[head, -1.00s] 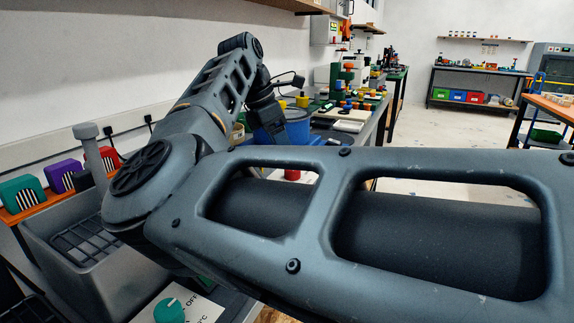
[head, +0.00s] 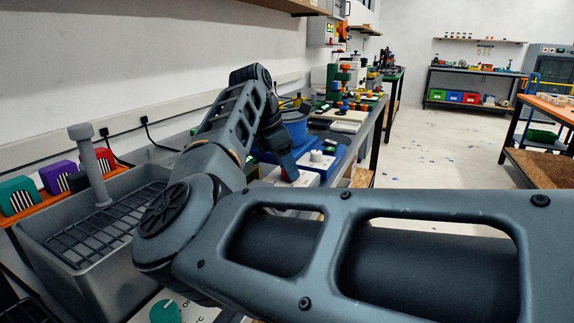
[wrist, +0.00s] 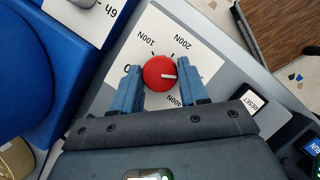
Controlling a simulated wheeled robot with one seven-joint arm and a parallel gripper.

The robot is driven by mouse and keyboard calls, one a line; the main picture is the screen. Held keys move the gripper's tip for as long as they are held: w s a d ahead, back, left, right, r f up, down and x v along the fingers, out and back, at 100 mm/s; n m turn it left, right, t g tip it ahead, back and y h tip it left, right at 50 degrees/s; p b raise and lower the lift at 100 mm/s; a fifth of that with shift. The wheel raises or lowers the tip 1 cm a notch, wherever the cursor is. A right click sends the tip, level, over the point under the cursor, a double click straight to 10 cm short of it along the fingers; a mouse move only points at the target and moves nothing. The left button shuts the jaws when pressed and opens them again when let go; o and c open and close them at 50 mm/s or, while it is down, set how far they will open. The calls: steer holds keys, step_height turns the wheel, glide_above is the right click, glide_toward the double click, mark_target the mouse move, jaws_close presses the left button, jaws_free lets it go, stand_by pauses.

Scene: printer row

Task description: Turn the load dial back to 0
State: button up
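The load dial (wrist: 158,73) is a red round knob on a white scale plate (wrist: 195,31) in the wrist view. Its white pointer line points right, between the 200N and 400N marks. 100N shows at the upper left; the 0 mark at the left is mostly hidden by a finger. My gripper (wrist: 160,76) has one blue finger on each side of the knob, and both seem to touch it.
A RESET button (wrist: 252,101) sits right of the dial. A blue unit with a 6h label (wrist: 84,12) stands at the upper left. In the head view a grey basin with a rack (head: 50,243) and a teal dial (head: 165,312) lie near my arm. Open floor is at the right.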

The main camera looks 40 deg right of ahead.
steer(key=c, duration=0.6)
